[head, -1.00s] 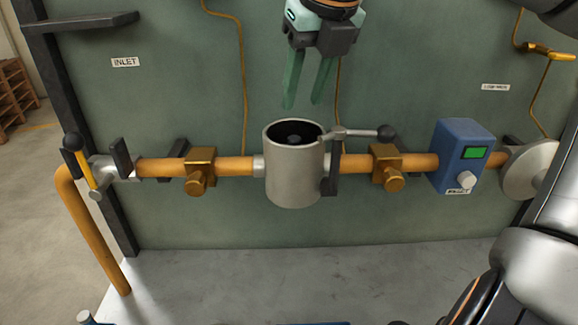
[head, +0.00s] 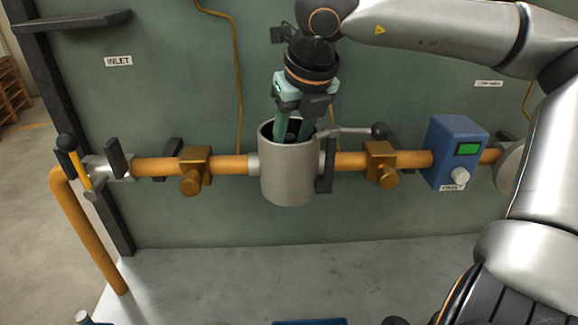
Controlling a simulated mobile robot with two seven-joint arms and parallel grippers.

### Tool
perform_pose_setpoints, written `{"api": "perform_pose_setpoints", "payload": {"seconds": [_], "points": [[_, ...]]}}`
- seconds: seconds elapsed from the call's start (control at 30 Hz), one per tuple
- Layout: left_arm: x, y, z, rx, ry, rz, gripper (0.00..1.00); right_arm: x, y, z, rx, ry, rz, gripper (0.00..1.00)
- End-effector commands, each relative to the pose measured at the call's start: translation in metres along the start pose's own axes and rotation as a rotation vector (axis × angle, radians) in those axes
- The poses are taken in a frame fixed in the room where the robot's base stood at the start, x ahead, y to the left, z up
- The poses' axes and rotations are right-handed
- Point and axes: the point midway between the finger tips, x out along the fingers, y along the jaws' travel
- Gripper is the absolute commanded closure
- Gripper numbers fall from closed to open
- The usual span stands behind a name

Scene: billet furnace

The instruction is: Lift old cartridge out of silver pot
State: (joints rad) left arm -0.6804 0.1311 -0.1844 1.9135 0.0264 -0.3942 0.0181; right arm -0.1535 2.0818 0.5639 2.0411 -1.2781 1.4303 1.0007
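The silver pot (head: 287,178) stands open-topped in the middle of the orange pipe line. Its inside is dark. The old cartridge in it is mostly hidden by the pot wall and my gripper; only a dark bit (head: 293,126) shows between the fingers. My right gripper (head: 294,130) points down into the pot mouth from above. Its two green fingers are apart, with their tips at or below the rim. I cannot tell whether they press on the cartridge. My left gripper is not in view.
A lever with a black ball (head: 379,131) sticks out right of the pot rim, beside a dark bracket (head: 326,172). Brass valves (head: 194,171) flank the pot. A blue box with a green screen (head: 455,152) stands at right. The grey bench below (head: 230,275) is mostly clear.

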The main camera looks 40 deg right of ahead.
Motion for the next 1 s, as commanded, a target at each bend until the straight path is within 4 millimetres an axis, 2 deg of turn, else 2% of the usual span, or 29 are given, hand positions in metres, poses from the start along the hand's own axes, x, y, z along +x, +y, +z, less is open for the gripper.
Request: {"api": "perform_pose_setpoints", "payload": {"seconds": [0.03, 0.3, 0.4, 1.0], "points": [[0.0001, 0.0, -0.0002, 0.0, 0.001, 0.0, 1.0, -0.0002, 0.0, 0.0, 0.0, 0.0, 0.0, 0.61], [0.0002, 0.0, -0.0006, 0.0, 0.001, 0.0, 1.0, -0.0004, 0.0, 0.0001, 0.0, 0.0, 0.0, 0.91], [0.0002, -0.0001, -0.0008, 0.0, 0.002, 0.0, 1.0, -0.0005, 0.0, 0.0001, 0.0, 0.0, 0.0, 1.0], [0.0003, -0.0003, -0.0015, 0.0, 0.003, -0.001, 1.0, -0.0007, 0.0, 0.0003, 0.0, -0.001, 0.0, 1.0]]}}
